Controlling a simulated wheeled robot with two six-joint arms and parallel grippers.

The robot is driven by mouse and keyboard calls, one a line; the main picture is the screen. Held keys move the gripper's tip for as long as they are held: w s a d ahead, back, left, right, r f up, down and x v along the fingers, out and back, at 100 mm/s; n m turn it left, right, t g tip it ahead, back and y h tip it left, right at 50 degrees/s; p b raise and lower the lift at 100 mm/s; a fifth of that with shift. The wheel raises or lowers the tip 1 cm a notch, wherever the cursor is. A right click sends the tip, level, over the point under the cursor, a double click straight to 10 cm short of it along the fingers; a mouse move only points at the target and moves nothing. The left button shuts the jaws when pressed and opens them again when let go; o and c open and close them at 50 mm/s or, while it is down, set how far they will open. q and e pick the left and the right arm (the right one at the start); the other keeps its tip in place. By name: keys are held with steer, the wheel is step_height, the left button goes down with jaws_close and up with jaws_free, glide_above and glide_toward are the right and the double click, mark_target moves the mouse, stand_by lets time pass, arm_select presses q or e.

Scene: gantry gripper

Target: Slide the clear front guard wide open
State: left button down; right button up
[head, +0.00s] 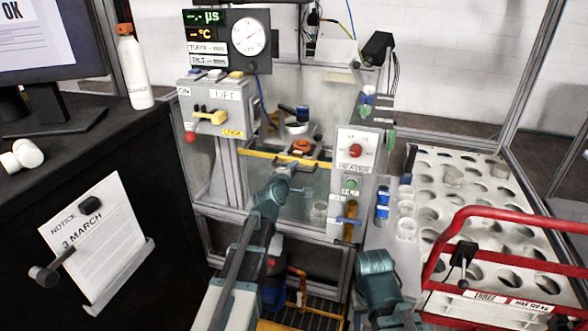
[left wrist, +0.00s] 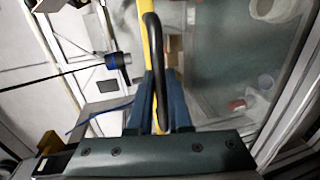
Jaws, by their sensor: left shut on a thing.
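The clear front guard (head: 255,179) is a see-through pane with a yellow strip (head: 259,154) along its upper edge, across the opening of the grey machine frame. In the left wrist view the yellow strip (left wrist: 157,58) runs beside a black bar handle (left wrist: 154,32). My left gripper (head: 287,172) is at the guard just below the strip. Its blue fingers (left wrist: 163,108) are shut around the handle's near end. The pane shows on the right of the wrist view (left wrist: 225,65). Part of my right arm (head: 377,278) shows at lower right; its fingers do not show.
A LIFT control box (head: 217,104) stands left of the opening and a HEATER box (head: 355,150) right of it. Blue-capped vials (head: 382,206) and a perforated rack (head: 450,190) stand at right, behind a red rail (head: 500,221). A black bench (head: 100,190) bounds the left.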

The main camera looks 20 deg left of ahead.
arm_select(q)
steer(key=b, duration=2.2)
glide_toward(297, 216)
steer(key=x, duration=0.5)
steer(key=shift+d, duration=0.15)
steer(key=shift+w, duration=0.1)
steer(key=c, duration=0.8)
jaws_free()
steer(key=shift+r, duration=0.1)
steer(key=shift+c, duration=0.2)
